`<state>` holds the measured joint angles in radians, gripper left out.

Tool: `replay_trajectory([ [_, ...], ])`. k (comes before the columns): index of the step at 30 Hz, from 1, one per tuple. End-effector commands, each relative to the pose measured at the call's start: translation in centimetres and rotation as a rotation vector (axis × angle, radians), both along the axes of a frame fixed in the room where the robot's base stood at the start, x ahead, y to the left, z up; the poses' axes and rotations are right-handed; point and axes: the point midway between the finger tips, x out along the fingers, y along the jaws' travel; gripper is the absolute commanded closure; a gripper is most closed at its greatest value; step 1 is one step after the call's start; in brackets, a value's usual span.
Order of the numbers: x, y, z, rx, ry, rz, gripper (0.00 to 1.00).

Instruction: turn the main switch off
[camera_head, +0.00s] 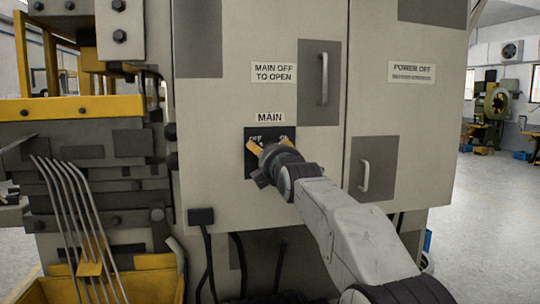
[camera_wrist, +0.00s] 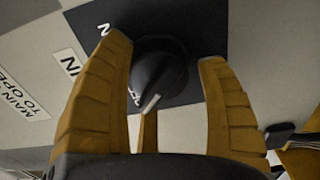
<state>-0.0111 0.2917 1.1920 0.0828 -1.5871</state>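The main switch is a black rotary knob (camera_wrist: 160,72) with a white pointer line, on a dark plate (camera_wrist: 205,30). In the wrist view the pointer is toward the bottom of the picture, near partly hidden letters. I cannot tell which mark it points at. In the head view my gripper (camera_head: 269,147) is in front of the plate (camera_head: 250,162) and hides the knob. The OFF mark shows at the plate's upper left.
The grey cabinet (camera_head: 220,120) has a MAIN label (camera_head: 270,118), a "MAIN OFF TO OPEN" label (camera_head: 273,73) and two door handles (camera_head: 324,78), (camera_head: 365,176). Machinery with bent metal rods (camera_head: 75,210) stands at left. Open floor (camera_head: 490,215) lies at right.

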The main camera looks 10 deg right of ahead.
Motion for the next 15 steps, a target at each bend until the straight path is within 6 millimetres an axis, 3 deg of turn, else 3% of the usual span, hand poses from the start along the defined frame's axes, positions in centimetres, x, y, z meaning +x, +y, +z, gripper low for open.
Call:
replay_trajectory([
  [3,0.01,-0.13,-0.09,0.001,0.002,-0.002,0.23],
  [15,-0.63,-0.24,-0.12,0.001,0.004,-0.004,0.23],
])
